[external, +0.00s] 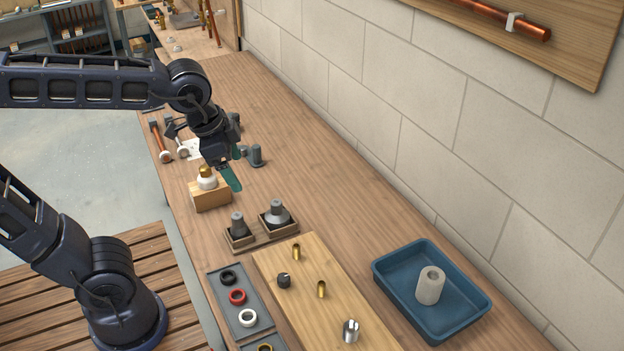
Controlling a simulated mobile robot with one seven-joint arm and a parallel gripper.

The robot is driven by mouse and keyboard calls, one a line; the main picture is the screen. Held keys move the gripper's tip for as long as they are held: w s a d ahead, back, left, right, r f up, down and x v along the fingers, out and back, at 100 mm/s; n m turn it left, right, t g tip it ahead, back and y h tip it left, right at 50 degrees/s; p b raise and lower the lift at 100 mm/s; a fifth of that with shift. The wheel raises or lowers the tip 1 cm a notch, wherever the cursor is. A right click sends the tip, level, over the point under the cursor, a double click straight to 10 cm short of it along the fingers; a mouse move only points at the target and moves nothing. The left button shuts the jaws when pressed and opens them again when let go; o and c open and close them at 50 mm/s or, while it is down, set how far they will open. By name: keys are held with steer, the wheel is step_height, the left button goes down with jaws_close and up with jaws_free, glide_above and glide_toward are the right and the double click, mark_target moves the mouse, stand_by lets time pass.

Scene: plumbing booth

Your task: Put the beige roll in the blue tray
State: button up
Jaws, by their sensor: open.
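The beige roll (429,287), a short cylinder with a hole through its top, stands upright inside the blue tray (470,318). The blue tray lies on the workbench at the lower right. My gripper (226,176) is far from both, at the left-middle of the bench. It hangs above and beside a wooden block that carries a white and brass fitting. One green finger shows clearly; the other is partly hidden. My gripper is open, and nothing shows held in it.
The wooden block (211,197) stands below my gripper. A holder with grey fittings (277,214), a grey tray of rings (220,300) and a pale board (300,325) with brass pieces stand between it and the blue tray. The bench along the wall is clear.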

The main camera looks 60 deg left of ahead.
steer(key=s+a+f+n, duration=0.2)
steer(key=s+n, duration=0.2)
steer(key=s, duration=0.5)
steer(key=shift+f+t, duration=0.4)
stand_by(0.6)
